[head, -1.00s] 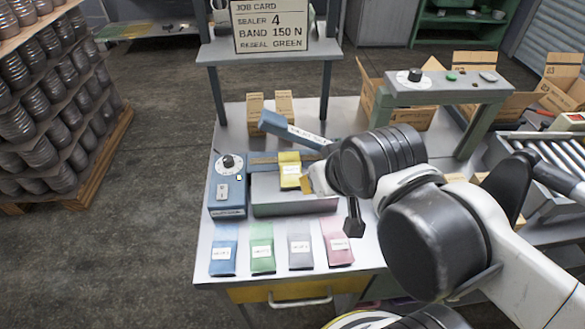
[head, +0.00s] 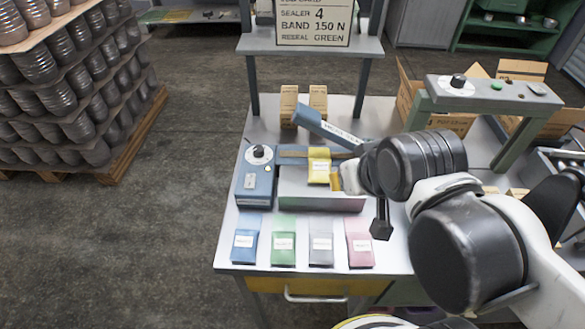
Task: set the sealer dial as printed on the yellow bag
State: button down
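The yellow bag (head: 319,167) with a white label lies on the grey bed of the sealer (head: 300,198); the label's print is too small to read. The sealer's blue control box (head: 254,187) stands at the left end of the bed. Its dial (head: 259,154) has a dark knob on a white disc; its setting is too small to read. The blue sealer lid arm (head: 331,131) is raised. My gripper (head: 338,180) is just right of the bag, by a small yellow patch; the fingers are mostly hidden, and I cannot tell whether it grips anything.
A job card (head: 313,22) above the bench reads sealer 4, band 150 N, reseal green. Blue, green, grey and pink packets (head: 283,242) lie along the front edge. Another dial (head: 458,82) sits on a raised stand at right. Cartons (head: 430,115) stand behind it.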

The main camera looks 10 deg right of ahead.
aim_at(258, 151)
jog(key=i+j, duration=0.1)
jog(key=j, duration=0.35)
jog(key=i+j+z, duration=0.1)
jog(key=j, duration=0.9)
jog(key=i, duration=0.05)
